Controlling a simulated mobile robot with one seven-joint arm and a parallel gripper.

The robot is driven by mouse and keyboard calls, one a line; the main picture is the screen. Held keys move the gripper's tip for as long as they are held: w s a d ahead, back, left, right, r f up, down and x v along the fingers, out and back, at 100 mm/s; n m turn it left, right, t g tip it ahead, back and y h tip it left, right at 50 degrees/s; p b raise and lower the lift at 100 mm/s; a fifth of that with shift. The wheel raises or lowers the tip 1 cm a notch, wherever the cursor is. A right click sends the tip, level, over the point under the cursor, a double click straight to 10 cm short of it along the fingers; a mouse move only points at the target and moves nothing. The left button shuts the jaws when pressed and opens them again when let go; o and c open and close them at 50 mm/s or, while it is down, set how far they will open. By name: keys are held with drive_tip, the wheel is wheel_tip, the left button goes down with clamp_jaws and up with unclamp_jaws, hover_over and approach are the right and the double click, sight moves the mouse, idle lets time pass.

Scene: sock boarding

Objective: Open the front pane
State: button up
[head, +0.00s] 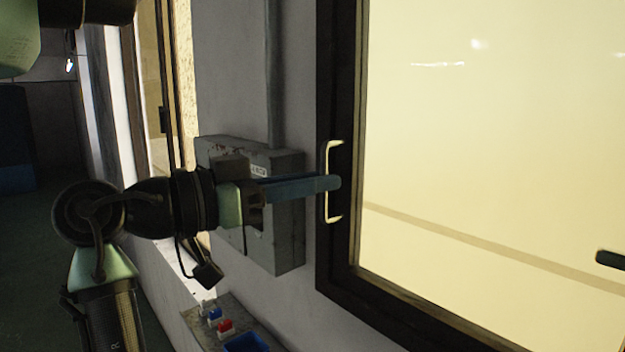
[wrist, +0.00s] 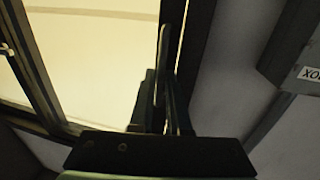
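The front pane (head: 480,120) is a large yellowish glass panel in a dark frame, and it also fills the upper left of the wrist view (wrist: 105,55). A pale, bracket-shaped upright handle (head: 334,150) is on the frame's left side. My gripper (head: 332,183) reaches in from the left with its fingertips at the handle's middle, covering that part of it. In the wrist view the dark fingers (wrist: 163,80) stand close together against the pane and frame. Whether they are closed around the handle or only beside it is hidden.
A grey electrical box (head: 285,240) with a conduit (head: 273,75) is on the wall just behind my gripper. Below is a grey panel with blue and red switches (head: 224,326). A dark handle (head: 611,260) shows at the far right. Floor is open at left.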

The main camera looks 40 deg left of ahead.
clamp_jaws()
idle(1.0)
